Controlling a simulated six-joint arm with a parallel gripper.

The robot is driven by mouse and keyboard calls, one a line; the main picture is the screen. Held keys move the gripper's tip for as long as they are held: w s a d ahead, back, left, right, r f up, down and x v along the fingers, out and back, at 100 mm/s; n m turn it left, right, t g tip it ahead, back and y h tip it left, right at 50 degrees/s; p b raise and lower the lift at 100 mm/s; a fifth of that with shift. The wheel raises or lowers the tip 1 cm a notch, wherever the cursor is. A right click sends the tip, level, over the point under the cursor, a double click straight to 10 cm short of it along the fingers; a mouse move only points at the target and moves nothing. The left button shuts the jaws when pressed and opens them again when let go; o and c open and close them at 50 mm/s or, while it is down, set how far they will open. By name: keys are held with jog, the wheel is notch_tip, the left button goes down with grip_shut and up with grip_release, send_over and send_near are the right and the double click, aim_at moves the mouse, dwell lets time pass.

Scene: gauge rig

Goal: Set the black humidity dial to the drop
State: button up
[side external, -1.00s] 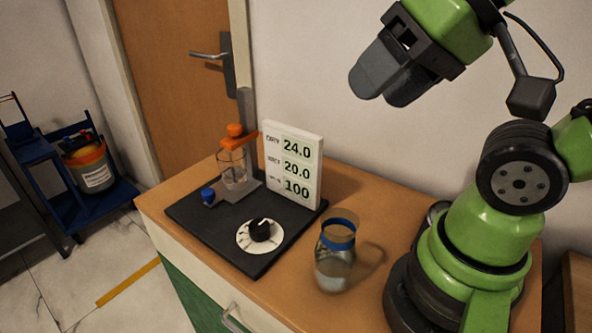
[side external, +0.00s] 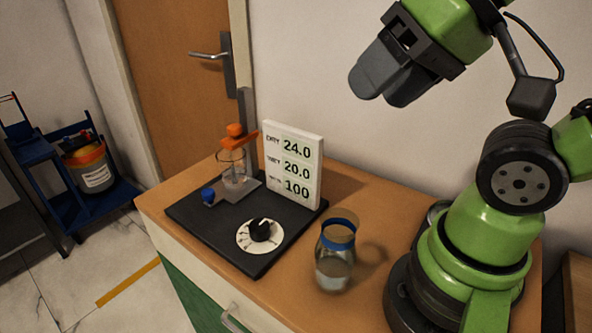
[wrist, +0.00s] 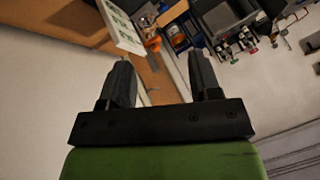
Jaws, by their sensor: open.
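The black humidity dial (side external: 261,230) sits on a white round scale (side external: 244,240) near the front of a black base plate (side external: 216,247). Its marks are too small to read, so I cannot tell where it points. A white display board (side external: 293,160) behind it reads 24.0, 20.0 and 100. It also shows in the wrist view (wrist: 124,27). My gripper (side external: 378,96) is raised well above and to the right of the plate, open and empty. Both fingers show in the wrist view (wrist: 160,72) with a wide gap between them.
A glass beaker (side external: 232,170) with an orange clamp (side external: 237,132) and a blue knob (side external: 208,195) stand on the plate's back left. A glass jar with a blue band (side external: 335,262) stands right of the plate, near the front edge. A blue cart (side external: 72,205) is on the floor.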

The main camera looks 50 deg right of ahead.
jog(key=shift+o, duration=0.9)
jog(key=shift+w, duration=0.1)
jog(key=m+g+h, duration=0.2)
jog(key=m+g, duration=0.5)
jog(key=m, duration=0.4)
send_over(259, 225)
notch_tip(259, 225, down, 20)
jog(key=shift+f, duration=0.1)
notch_tip(259, 225, down, 9)
jog(key=shift+f, duration=0.15)
jog(key=c, duration=0.9)
